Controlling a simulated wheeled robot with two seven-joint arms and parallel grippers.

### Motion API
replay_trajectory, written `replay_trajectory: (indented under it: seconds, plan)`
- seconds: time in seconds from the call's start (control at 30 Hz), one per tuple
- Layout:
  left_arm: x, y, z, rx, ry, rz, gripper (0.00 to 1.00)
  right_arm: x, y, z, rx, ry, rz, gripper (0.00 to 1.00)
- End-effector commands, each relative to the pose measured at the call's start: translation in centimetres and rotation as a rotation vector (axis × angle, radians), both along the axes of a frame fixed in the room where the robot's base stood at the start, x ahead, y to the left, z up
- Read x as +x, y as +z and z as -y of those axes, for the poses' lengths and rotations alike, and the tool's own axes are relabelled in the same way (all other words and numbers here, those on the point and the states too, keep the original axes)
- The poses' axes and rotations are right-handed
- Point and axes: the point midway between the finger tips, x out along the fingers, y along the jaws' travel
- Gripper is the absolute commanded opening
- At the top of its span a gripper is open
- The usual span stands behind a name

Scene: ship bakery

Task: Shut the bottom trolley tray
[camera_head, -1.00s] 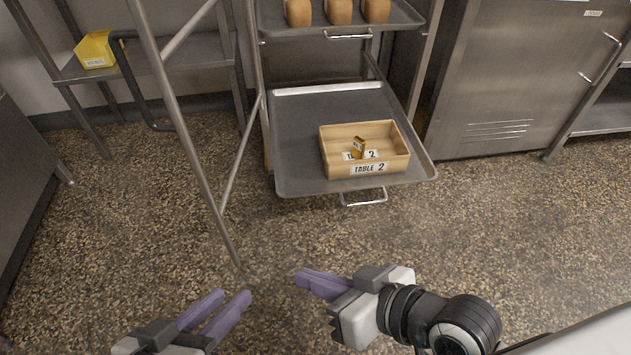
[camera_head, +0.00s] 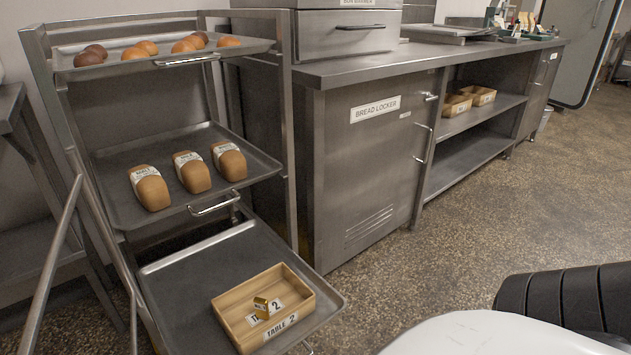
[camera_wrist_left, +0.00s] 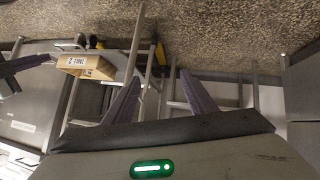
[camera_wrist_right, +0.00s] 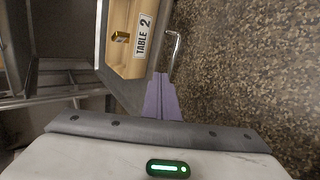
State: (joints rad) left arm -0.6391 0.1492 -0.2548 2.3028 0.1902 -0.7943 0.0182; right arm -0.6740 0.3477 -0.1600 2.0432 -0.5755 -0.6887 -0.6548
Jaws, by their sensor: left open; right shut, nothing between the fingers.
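The bottom trolley tray (camera_head: 190,290) is a grey tray slid out of the trolley's lowest level in the head view. A wooden box (camera_head: 222,312) marked TABLE 2 sits on it with a small gold item (camera_head: 262,307) inside. In the right wrist view the box (camera_wrist_right: 120,68) and the tray's silver handle (camera_wrist_right: 174,52) show. My right gripper (camera_wrist_right: 159,78) is shut and empty, its tips close below the handle; contact cannot be told. My left gripper (camera_wrist_left: 163,92) is open and empty, apart from the box (camera_wrist_left: 88,66). Neither gripper shows in the head view.
The middle tray (camera_head: 115,205) carries three loaves and the top tray (camera_head: 110,55) several buns; both stand above the bottom tray. The bread locker (camera_head: 365,150) stands right of the trolley. Open speckled floor (camera_head: 450,230) lies in front of the locker.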

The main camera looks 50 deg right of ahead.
Motion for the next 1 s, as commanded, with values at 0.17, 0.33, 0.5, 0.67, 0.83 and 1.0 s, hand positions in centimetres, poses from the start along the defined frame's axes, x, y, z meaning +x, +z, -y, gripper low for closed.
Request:
replay_trajectory:
  seconds: [0.17, 0.33, 0.5, 0.67, 0.83, 1.0]
  plan:
    - [-0.8, 0.2, -1.2, 0.042, 0.026, -0.013, 0.51, -2.5, -0.9, 6.4, -0.686, 0.513, -0.122, 0.00]
    - [-1.2, -0.2, -1.9, 0.064, 0.036, -0.018, 0.51, -4.7, -2.4, 8.7, -1.026, 0.848, -0.218, 0.00]
    - [-1.3, -0.6, -2.0, 0.071, 0.037, -0.021, 0.51, -5.0, -3.5, 9.3, -1.124, 0.956, -0.246, 0.00]
    - [-1.1, -1.1, -1.7, 0.073, 0.023, -0.031, 0.51, -3.0, -4.9, 9.8, -1.128, 0.954, -0.244, 0.00]
    - [-0.9, -1.8, -1.2, 0.076, -0.004, -0.054, 0.51, -0.1, -7.2, 10.5, -1.126, 0.952, -0.243, 0.00]
    - [-0.7, -2.5, -0.6, 0.083, -0.040, -0.081, 0.51, 2.7, -9.2, 11.1, -1.125, 0.951, -0.243, 0.00]
